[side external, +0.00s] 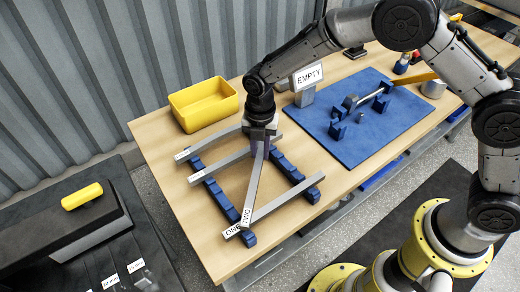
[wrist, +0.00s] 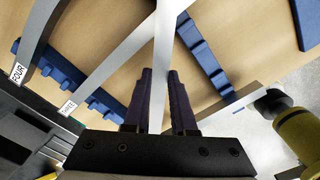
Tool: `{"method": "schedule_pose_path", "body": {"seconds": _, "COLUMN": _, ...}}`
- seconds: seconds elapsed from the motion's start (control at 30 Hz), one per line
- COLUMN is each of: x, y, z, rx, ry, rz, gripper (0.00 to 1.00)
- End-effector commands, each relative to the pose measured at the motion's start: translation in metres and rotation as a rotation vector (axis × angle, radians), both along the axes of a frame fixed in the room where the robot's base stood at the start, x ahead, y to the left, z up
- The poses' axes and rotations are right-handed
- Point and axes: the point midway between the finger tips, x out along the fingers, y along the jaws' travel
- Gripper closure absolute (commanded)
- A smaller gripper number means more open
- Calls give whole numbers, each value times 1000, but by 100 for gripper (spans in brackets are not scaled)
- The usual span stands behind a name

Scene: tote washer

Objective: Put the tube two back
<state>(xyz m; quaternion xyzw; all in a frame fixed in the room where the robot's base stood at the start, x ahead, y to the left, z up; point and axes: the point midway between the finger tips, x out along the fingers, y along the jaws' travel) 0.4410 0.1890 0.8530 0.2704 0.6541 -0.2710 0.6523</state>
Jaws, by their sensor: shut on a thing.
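Tube TWO (side external: 254,183) is a grey metal bar with its label at its near end. My gripper (side external: 261,146) is shut on it; in the wrist view the tube (wrist: 164,40) runs between the dark fingers (wrist: 160,75). It lies at a slant to the other tubes. Its labelled end appears over or beside the label end of tube ONE (side external: 285,200); I cannot tell whether they touch. Tube THREE (wrist: 110,68) and the curved tube FOUR (wrist: 38,32) lie across the two blue notched rails (side external: 219,199), (side external: 287,168).
A yellow bin (side external: 203,103) stands behind the rails. An EMPTY sign (side external: 308,77) stands by a blue mat (side external: 345,145) with blue blocks and a metal rod (side external: 367,97). A dark unit with a yellow piece (side external: 82,196) is at left. Bare wood lies between the rails and mat.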

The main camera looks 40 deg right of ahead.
Motion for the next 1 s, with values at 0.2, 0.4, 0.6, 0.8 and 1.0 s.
{"method": "schedule_pose_path", "body": {"seconds": 0.2, "x": 1, "y": 0, "z": 2, "rx": 1, "ry": -3, "rz": 0, "gripper": 100}}
{"method": "schedule_pose_path", "body": {"seconds": 0.4, "x": 1, "y": 0, "z": 2, "rx": 1, "ry": -2, "rz": 0, "gripper": 42}}
{"method": "schedule_pose_path", "body": {"seconds": 0.6, "x": 1, "y": 0, "z": 2, "rx": 1, "ry": -2, "rz": 0, "gripper": 41}}
{"method": "schedule_pose_path", "body": {"seconds": 0.8, "x": 0, "y": 0, "z": 1, "rx": 1, "ry": -1, "rz": 0, "gripper": 8}}
{"method": "schedule_pose_path", "body": {"seconds": 1.0, "x": 0, "y": 0, "z": 1, "rx": 1, "ry": -1, "rz": 0, "gripper": 0}}
